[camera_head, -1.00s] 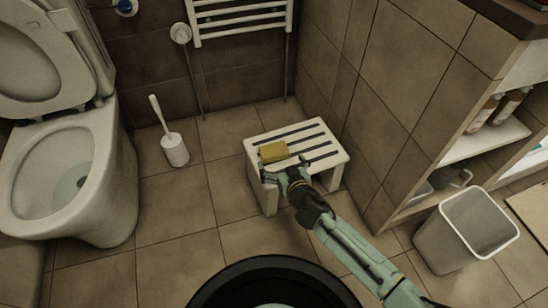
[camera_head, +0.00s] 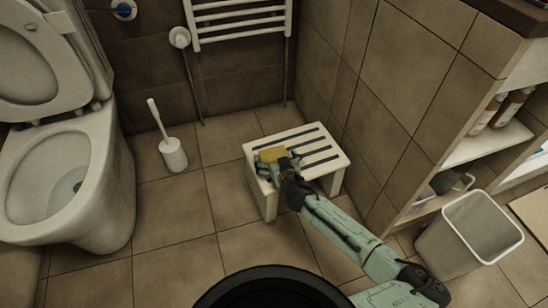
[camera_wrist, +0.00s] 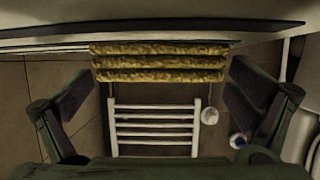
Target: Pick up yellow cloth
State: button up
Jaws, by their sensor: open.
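The yellow cloth (camera_head: 271,154) lies as a small folded block near the left end of the white slatted stool (camera_head: 330,160). In the wrist view, the yellow cloth (camera_wrist: 158,62) shows as a stack of ribbed folds, at the top middle. My gripper (camera_head: 268,165) is at the stool's left end, right at the cloth, and partly covers it. In the wrist view, the fingers of my gripper (camera_wrist: 160,90) are spread wide, one on each side of the cloth. Gaps show between the fingers and the cloth.
The toilet (camera_head: 75,180) and a toilet brush in its holder (camera_head: 173,155) stand to the left. A towel rail (camera_head: 238,20) is on the back wall. A tiled partition rises right of the stool. A bin (camera_head: 480,225) stands at the right, beside shelves with bottles.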

jog(key=shift+w, duration=0.15)
jog(key=shift+c, duration=0.5)
jog(key=c, duration=0.8)
